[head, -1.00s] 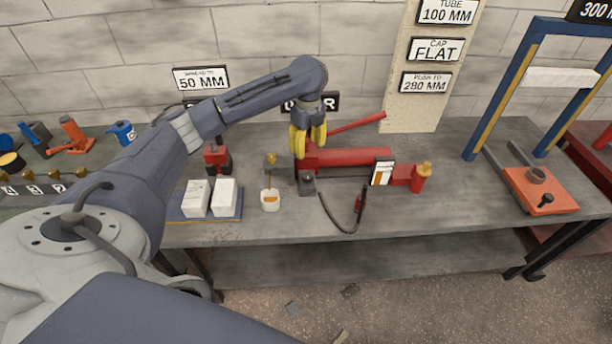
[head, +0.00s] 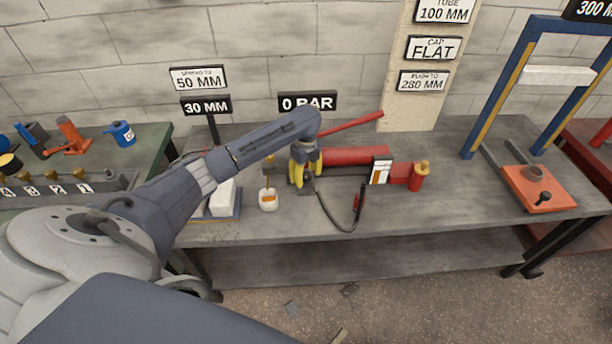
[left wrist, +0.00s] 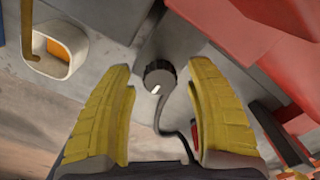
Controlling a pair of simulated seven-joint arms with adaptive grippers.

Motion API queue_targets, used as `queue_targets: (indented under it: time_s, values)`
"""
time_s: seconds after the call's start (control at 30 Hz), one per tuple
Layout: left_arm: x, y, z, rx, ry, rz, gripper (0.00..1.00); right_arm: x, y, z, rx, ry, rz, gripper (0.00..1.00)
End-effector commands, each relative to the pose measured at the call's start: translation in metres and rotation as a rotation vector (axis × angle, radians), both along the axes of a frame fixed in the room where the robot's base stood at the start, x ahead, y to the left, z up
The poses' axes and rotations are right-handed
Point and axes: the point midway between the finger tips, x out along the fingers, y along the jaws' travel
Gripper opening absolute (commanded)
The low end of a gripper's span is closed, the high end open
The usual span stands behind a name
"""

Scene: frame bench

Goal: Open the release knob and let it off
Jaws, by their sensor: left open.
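The release knob (left wrist: 160,77) is a dark ridged round knob with a white mark, seen in the left wrist view on a grey block (left wrist: 172,42) at the pump's end. My left gripper (head: 306,184) has yellow fingers and is open. In the left wrist view its fingertips (left wrist: 160,68) stand on either side of the knob, with space between each finger and it. The red hand pump (head: 352,156) lies on the bench, its red handle (head: 350,123) slanting up to the right. In the head view the gripper covers the knob. My right gripper is not in view.
A white cup with an orange patch (head: 268,199) stands left of the gripper. A black hose (head: 338,222) curves in front of the pump. A sign reads 0 BAR (head: 308,102). An orange-based press (head: 540,188) stands at right.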

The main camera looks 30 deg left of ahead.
Motion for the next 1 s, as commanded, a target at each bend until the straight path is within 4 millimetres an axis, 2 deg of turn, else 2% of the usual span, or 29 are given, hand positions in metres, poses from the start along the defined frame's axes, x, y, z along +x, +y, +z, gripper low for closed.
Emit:
queue_targets:
  time_s: [0.4,0.87,1.0]
  values:
    - [0.0,-0.0001,-0.003,0.0,0.0,0.0,0.55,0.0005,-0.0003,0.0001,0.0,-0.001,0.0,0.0]
    - [-0.0001,-0.0001,-0.0028,0.0,0.0,0.0,0.02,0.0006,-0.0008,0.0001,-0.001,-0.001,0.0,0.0]
    - [-0.0001,-0.0001,-0.0028,0.0,0.0,0.001,0.0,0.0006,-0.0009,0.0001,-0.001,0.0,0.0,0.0]
